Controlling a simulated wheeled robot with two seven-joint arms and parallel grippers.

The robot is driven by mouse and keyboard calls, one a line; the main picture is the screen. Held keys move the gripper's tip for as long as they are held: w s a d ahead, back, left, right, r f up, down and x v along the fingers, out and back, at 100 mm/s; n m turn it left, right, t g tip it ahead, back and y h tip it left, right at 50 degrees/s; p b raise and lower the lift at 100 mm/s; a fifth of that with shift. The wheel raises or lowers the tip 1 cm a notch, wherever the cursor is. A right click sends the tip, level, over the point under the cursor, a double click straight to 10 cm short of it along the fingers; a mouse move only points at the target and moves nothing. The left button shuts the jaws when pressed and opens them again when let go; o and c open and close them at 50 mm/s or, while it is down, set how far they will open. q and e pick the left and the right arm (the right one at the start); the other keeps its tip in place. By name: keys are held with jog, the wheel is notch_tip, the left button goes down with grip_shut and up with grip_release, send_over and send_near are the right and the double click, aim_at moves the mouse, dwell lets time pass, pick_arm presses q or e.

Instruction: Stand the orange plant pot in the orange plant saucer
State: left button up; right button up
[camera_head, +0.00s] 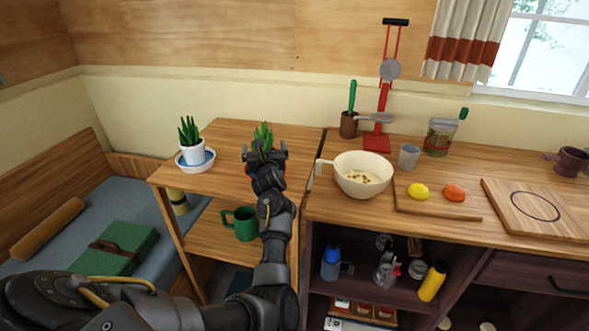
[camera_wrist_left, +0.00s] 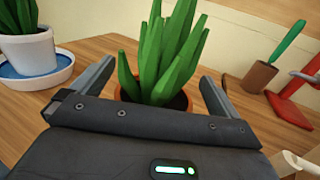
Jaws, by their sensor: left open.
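The orange plant pot (camera_wrist_left: 182,101) holds a spiky green plant. In the wrist view its rim shows just beyond my left gripper (camera_wrist_left: 157,75), with one finger on each side of the plant. In the head view the green leaves (camera_head: 263,133) stick up behind my left gripper (camera_head: 265,154), which hides most of the pot. The gripper is open; I cannot tell whether a finger touches the pot. I cannot make out the orange saucer; a little orange shows beside the gripper, and I cannot tell whether it is pot or saucer. My right gripper is not in view.
A white pot (camera_head: 192,151) with a plant stands in a blue-and-white saucer (camera_head: 207,161) on the left of the wooden table (camera_head: 223,183). To the right, the counter holds a cream bowl (camera_head: 363,176) and a red stand (camera_head: 377,141). A green mug (camera_head: 246,224) is on the lower shelf.

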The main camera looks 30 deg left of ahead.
aim_at(263, 136)
pick_arm(q)
notch_tip(263, 136, up, 6)
jog(key=shift+s+f+p, duration=0.1)
jog(key=shift+p, duration=1.15)
jog(key=s+d+m+t+h+p, duration=0.1)
jog(key=s+d+m+h, duration=0.1)
jog(key=s+d, duration=0.3)
jog(key=s+d+m+t+h, duration=0.2)
jog(key=s+d+h, duration=0.2)
jog(key=d, duration=0.7)
jog(key=s+d+m+t+h+p, duration=0.1)
jog(key=s+d+m+h, duration=0.1)
jog(key=s+d, duration=0.4)
jog(key=shift+s+d+m+h+p, duration=0.15)
jog(key=shift+d+m+h+p, duration=0.2)
jog(key=shift+d+h, duration=0.7)
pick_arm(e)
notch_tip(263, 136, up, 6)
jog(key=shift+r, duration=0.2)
pick_arm(q)
jog(key=shift+d+m+y, duration=0.25)
jog(key=shift+d+y, duration=0.05)
jog(key=shift+y, duration=0.05)
